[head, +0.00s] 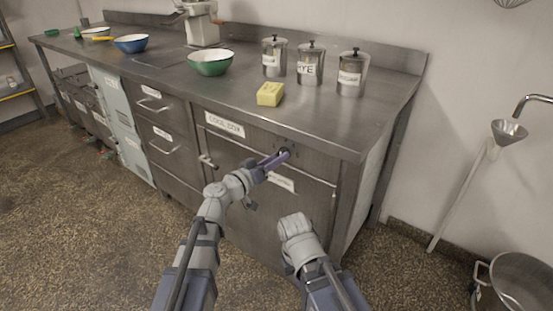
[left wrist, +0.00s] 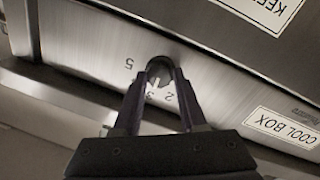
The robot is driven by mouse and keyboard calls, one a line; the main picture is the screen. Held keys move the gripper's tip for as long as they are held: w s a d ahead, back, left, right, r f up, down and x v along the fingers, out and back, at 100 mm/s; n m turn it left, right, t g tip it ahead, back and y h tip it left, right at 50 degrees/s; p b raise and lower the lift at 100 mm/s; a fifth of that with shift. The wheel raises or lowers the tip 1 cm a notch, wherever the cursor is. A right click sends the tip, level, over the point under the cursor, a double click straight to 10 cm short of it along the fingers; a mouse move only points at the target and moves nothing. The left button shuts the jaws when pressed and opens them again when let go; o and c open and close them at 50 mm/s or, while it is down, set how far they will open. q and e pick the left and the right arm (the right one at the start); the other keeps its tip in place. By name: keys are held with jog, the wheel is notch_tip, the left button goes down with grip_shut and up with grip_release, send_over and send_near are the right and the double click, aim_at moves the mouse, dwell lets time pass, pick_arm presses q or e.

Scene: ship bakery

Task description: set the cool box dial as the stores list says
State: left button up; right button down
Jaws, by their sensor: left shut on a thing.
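The cool box dial (head: 286,151) is a small dark knob at the upper right of the steel cool box front (head: 235,165). My left gripper (head: 276,160) reaches it from the lower left and is shut on it. In the left wrist view the gripper's dark fingers (left wrist: 160,68) close around the dial (left wrist: 153,84), whose scale appears upside down with 5, 3 and 2 legible around it. The fingers hide part of the scale, and I cannot tell the exact setting. My right arm ends low in front of the cabinet; its gripper is hidden. No stores list is readable.
The counter above holds yellow butter (head: 270,94), a green bowl (head: 210,63), a blue bowl (head: 131,43) and labelled canisters (head: 310,66). A metal pot (head: 515,285) stands on the floor at right.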

pick_arm(q)
grip_shut()
jog(key=shift+f+n+t+b, duration=0.1)
jog(key=shift+n+t+b, duration=0.45)
jog(key=shift+n, duration=3.35)
jog(key=shift+n+g, duration=0.25)
jog(key=shift+n, duration=0.05)
jog(key=o, duration=1.1)
grip_release()
jog(key=shift+c, duration=0.2)
jog(key=shift+s, duration=0.1)
jog(key=v, duration=0.7)
jog(key=shift+s+a+b, duration=0.2)
jog(key=shift+a+b, duration=0.05)
jog(key=shift+b, duration=0.2)
